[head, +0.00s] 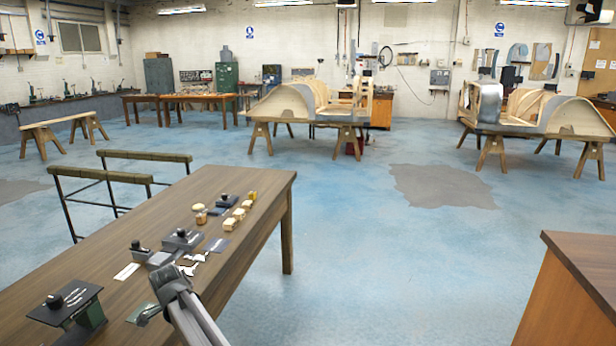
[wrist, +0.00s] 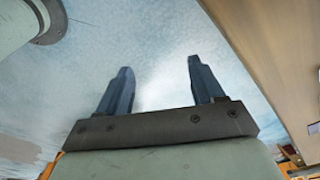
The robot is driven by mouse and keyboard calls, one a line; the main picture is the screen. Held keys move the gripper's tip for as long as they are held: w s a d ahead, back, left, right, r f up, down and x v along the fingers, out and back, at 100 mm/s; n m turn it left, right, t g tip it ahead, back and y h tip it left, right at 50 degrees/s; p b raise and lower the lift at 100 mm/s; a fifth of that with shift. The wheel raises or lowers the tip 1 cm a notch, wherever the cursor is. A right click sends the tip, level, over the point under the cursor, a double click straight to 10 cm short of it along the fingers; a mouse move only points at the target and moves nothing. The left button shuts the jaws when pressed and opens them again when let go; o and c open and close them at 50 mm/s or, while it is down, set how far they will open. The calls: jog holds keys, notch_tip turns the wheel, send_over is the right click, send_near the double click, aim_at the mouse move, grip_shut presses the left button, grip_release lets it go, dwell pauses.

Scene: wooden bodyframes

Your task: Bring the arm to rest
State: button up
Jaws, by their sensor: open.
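My gripper (wrist: 159,63) shows in the wrist view, with its two dark fingers spread apart and nothing between them. Pale blue floor (wrist: 160,30) lies beyond the fingertips, and the fingers touch nothing. In the head view, a grey part of my arm (head: 188,310) shows at the bottom, over the near right part of the wooden table (head: 262,203). I cannot make out the fingers in the head view.
The table carries a black-topped device (head: 66,300), a grey tool (head: 182,239), pale blocks (head: 238,213) and a small jar (head: 201,215). A wooden cabinet (head: 570,290) stands at the lower right. The floor between table and cabinet is clear. Wooden bodyframes (head: 285,103) stand farther back.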

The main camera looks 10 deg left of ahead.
jog(key=w+d+f+n+g+h, duration=0.1)
jog(key=w+d+f, duration=0.1)
jog(key=d+f, duration=1.15)
jog(key=w+d+f+n+g+h, duration=0.1)
jog(key=d+f+n+g, duration=0.1)
jog(key=d+f, duration=1.15)
jog(key=s+d+f+n+g, duration=0.1)
jog(key=s+d+f, duration=0.2)
jog(key=d, duration=0.4)
jog(key=s+d+f, duration=0.2)
jog(key=s+d, duration=0.1)
jog(key=d, duration=0.4)
jog(key=s+d+f+n+g, duration=0.1)
jog(key=s+d+f, duration=0.2)
jog(key=d, duration=0.4)
jog(key=s+d+f+n+g+y, duration=0.1)
jog(key=s+d+f, duration=0.2)
jog(key=s+d, duration=0.4)
jog(key=s+d+f+n+g+y, duration=0.1)
jog(key=s+d, duration=0.7)
jog(key=s, duration=0.8)
notch_tip(320, 180, down, 2)
jog(key=shift+f+g+y, duration=0.25)
jog(key=shift+g+y, duration=0.05)
jog(key=shift+g, duration=0.2)
